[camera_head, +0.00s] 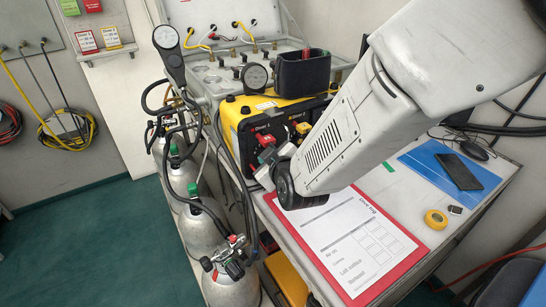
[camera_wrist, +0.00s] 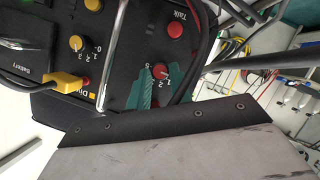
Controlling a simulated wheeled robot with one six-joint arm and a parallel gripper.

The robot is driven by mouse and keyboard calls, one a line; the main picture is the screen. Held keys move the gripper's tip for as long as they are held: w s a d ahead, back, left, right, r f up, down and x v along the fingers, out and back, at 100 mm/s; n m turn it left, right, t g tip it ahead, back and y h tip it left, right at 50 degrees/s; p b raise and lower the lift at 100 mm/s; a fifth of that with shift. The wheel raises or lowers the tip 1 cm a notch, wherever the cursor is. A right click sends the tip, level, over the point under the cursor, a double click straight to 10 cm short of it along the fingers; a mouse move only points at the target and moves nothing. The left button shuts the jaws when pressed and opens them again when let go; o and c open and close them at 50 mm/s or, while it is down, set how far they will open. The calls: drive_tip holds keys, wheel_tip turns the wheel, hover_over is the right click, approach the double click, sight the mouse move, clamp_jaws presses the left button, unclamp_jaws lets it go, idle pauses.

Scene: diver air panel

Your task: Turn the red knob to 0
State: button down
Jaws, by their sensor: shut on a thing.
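The red knob (camera_wrist: 160,72) is on the dark front panel of the yellow box (camera_head: 240,107), with small white scale marks beside it. My gripper (camera_wrist: 162,84) has teal fingers that come up to the panel on either side of this knob, and it is shut on it. The knob's pointer and exact setting are too small and partly covered to read. In the head view my gripper (camera_head: 265,168) is at the box's front panel, and my wrist hides much of that panel.
A yellow knob (camera_wrist: 76,43), a red button (camera_wrist: 175,32) and a yellow plug (camera_wrist: 63,80) are close by on the panel. A red clipboard (camera_head: 413,255) lies on the table below my arm. Grey cylinders (camera_head: 203,235) with hoses stand at the left.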

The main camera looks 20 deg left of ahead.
drive_tip(key=shift+a+n, duration=0.15)
drive_tip(key=shift+n, duration=0.15)
idle(0.4)
drive_tip(key=c, duration=1.5)
unclamp_jaws()
drive_tip(key=shift+a, duration=0.1)
drive_tip(key=shift+c, duration=0.2)
drive_tip(key=v, duration=0.8)
